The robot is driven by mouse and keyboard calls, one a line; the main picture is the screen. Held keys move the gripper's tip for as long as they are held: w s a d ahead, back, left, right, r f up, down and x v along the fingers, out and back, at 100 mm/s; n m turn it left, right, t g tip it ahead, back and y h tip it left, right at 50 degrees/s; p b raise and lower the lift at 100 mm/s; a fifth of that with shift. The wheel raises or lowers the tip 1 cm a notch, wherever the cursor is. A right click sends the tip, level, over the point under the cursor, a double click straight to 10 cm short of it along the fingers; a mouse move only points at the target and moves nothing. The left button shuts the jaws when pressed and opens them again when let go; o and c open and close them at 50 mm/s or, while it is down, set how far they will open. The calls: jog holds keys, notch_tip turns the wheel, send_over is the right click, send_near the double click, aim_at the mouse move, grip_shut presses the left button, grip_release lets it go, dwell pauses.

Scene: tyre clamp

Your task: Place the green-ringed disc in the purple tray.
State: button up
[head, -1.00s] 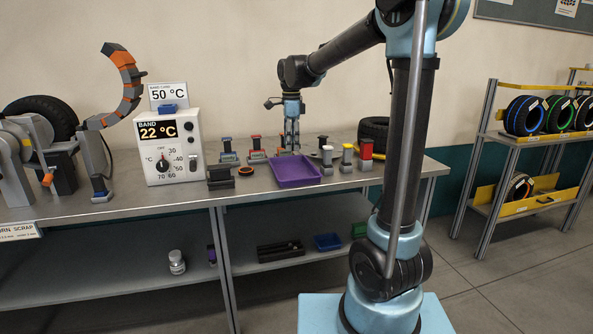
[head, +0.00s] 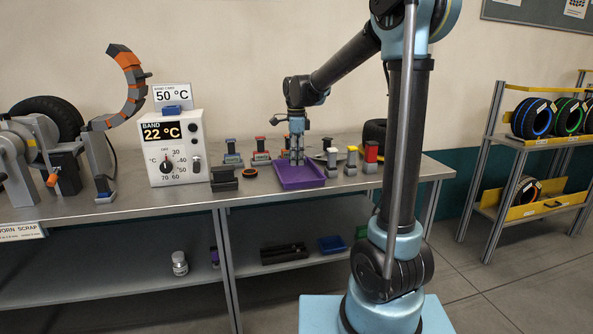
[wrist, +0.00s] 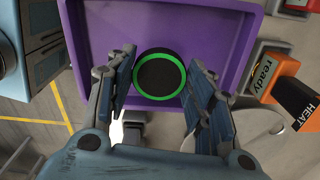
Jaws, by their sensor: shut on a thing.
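The green-ringed disc (wrist: 160,75), black with a bright green rim, shows between my gripper's fingertips in the wrist view. My gripper (wrist: 160,78) is shut on it, with a finger on each side. The purple tray (wrist: 225,12) lies behind the disc in that view. In the head view my gripper (head: 297,163) points down over the back part of the purple tray (head: 300,184) on the bench. The disc is not clear in the head view. I cannot tell whether it touches the tray floor.
Stamp-like blocks with coloured tops, such as the red-topped one (head: 371,157), stand right of the tray. A dark block (head: 224,179) and an orange-ringed disc (head: 250,172) lie left of it. A band heater box (head: 174,147) stands further left.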

aim_at(296, 174)
jog(key=shift+f, duration=2.35)
jog(key=o, duration=1.1)
jog(key=shift+c, duration=0.2)
